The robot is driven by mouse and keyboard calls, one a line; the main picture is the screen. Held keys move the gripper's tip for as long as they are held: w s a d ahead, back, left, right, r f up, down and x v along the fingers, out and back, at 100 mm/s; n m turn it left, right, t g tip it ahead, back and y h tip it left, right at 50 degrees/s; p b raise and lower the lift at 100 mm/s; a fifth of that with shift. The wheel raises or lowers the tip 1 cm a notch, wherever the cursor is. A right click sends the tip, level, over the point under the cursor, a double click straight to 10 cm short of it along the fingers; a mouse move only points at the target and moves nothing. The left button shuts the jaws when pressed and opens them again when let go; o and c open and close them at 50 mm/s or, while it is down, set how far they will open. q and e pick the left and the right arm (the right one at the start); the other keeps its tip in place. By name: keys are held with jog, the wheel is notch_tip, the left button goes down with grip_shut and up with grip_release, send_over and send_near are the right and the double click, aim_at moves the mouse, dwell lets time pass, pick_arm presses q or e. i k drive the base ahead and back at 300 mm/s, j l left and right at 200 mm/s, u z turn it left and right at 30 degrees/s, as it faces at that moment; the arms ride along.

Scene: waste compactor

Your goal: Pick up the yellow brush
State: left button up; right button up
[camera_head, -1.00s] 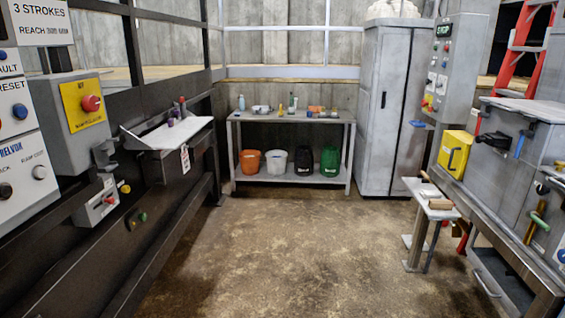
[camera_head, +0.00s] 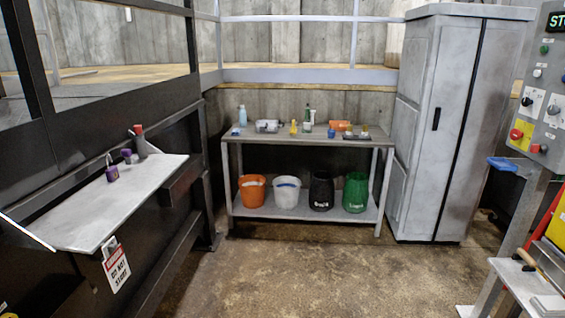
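A grey metal workbench (camera_head: 270,137) stands ahead against the back wall. A small upright yellow item (camera_head: 293,128) is near the middle of its top. It may be the yellow brush, but it is too small to tell. An orange item (camera_head: 341,126) and a dark flat item (camera_head: 355,137) with a small yellowish piece on it lie to the right. Neither of my grippers is in view.
Buckets in orange (camera_head: 252,191), white (camera_head: 287,192), black (camera_head: 321,191) and green (camera_head: 355,192) stand on the bench's lower shelf. A grey cabinet (camera_head: 462,130) is right of the bench. A sloped shelf (camera_head: 115,205) juts out at left. The middle floor is clear.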

aim_at(293, 129)
jog(key=i, duration=2.45)
